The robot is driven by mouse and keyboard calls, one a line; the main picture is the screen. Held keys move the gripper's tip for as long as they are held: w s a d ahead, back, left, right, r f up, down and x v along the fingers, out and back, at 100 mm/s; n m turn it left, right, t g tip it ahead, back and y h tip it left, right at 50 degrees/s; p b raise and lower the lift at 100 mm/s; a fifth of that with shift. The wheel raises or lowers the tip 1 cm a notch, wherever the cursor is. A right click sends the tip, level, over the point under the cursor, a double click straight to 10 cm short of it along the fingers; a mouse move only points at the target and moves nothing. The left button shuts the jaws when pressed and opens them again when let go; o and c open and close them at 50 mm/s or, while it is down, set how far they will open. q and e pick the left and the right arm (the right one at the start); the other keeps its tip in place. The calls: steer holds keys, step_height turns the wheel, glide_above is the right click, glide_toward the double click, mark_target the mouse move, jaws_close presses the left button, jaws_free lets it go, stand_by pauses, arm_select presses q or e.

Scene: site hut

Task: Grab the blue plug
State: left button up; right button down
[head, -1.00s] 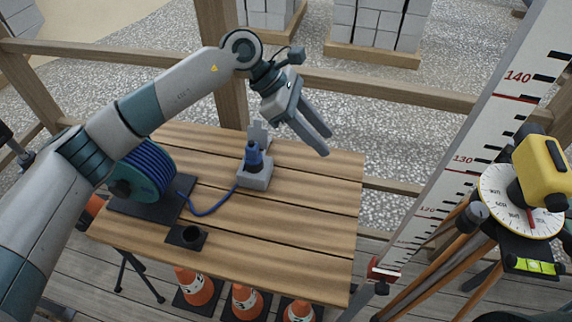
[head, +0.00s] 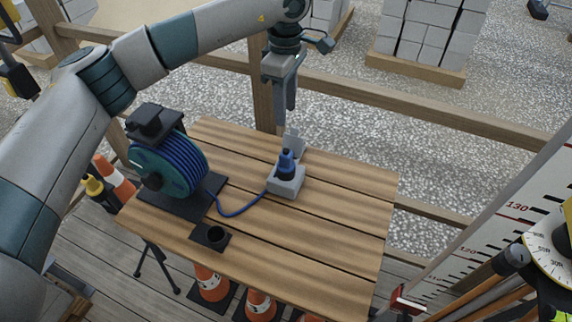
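The blue plug (head: 287,163) stands upright in a grey socket box (head: 287,183) on the wooden table (head: 330,225). A blue cable (head: 240,212) runs from near the box to a cable reel (head: 168,165) on the table's left side. My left gripper (head: 284,118) points down, above and just behind the plug, and holds nothing. Its fingers are seen nearly edge-on, so their gap is hard to judge. My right gripper is not in view.
Traffic cones (head: 260,304) stand below. A wooden rail (head: 420,100) runs behind the table. A large measuring staff (head: 500,222) stands at the right. The table's right half is clear.

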arm_select(q)
steer(key=b, duration=0.2)
glide_above(286, 153)
step_height(286, 153, down, 11)
steer(key=shift+r, duration=0.15)
steer(key=shift+f, duration=0.5)
steer(key=shift+w+f, duration=0.1)
steer(key=shift+f, duration=2.5)
jaws_close()
